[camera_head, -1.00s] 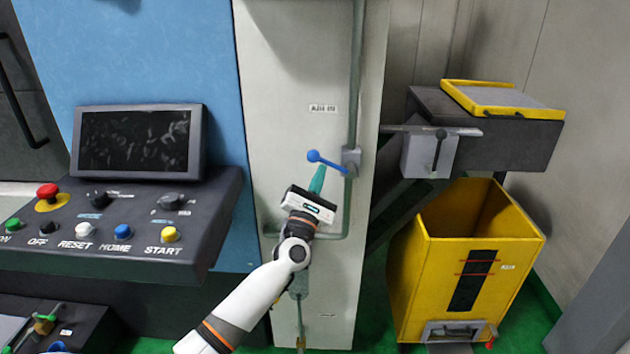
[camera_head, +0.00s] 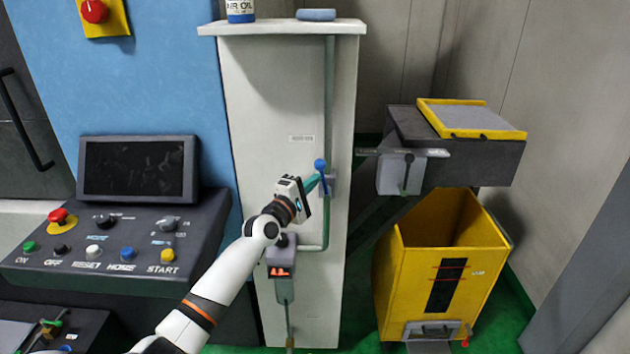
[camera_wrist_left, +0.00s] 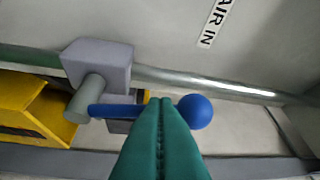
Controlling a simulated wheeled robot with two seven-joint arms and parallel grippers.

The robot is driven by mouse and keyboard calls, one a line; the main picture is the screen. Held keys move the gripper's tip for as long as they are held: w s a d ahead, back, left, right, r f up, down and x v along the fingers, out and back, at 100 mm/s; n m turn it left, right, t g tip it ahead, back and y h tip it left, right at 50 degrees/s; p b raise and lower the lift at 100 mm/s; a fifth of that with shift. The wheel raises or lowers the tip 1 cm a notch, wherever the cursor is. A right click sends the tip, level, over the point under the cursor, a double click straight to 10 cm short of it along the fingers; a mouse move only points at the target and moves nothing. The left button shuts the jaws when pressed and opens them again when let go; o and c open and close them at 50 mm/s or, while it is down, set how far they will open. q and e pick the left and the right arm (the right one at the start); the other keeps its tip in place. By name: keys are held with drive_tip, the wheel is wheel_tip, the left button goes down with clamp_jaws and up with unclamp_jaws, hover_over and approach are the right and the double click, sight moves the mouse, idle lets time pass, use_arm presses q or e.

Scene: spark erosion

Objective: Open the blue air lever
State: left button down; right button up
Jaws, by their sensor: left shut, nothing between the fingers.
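The blue air lever (camera_head: 322,177) is on a grey valve block (camera_head: 329,186) on the pale column. Its ball knob (camera_head: 320,164) points up, and the lever lies roughly along the vertical pipe. In the left wrist view the blue lever (camera_wrist_left: 118,111) runs from the valve stem to the ball (camera_wrist_left: 195,111), nearly parallel to the pipe. My left gripper (camera_head: 317,182) is shut and empty, its teal fingertips at the lever's left side. In the wrist view the fingertips (camera_wrist_left: 160,102) overlap the lever near the ball; I cannot tell if they touch. My right gripper is not in view.
A metal pipe (camera_head: 330,110) runs up the column (camera_head: 270,90). A label (camera_wrist_left: 215,22) reads "AIR IN". A control panel (camera_head: 110,245) stands at the left. A yellow bin (camera_head: 400,290) and a dark box with a small lever (camera_head: 408,172) are at the right.

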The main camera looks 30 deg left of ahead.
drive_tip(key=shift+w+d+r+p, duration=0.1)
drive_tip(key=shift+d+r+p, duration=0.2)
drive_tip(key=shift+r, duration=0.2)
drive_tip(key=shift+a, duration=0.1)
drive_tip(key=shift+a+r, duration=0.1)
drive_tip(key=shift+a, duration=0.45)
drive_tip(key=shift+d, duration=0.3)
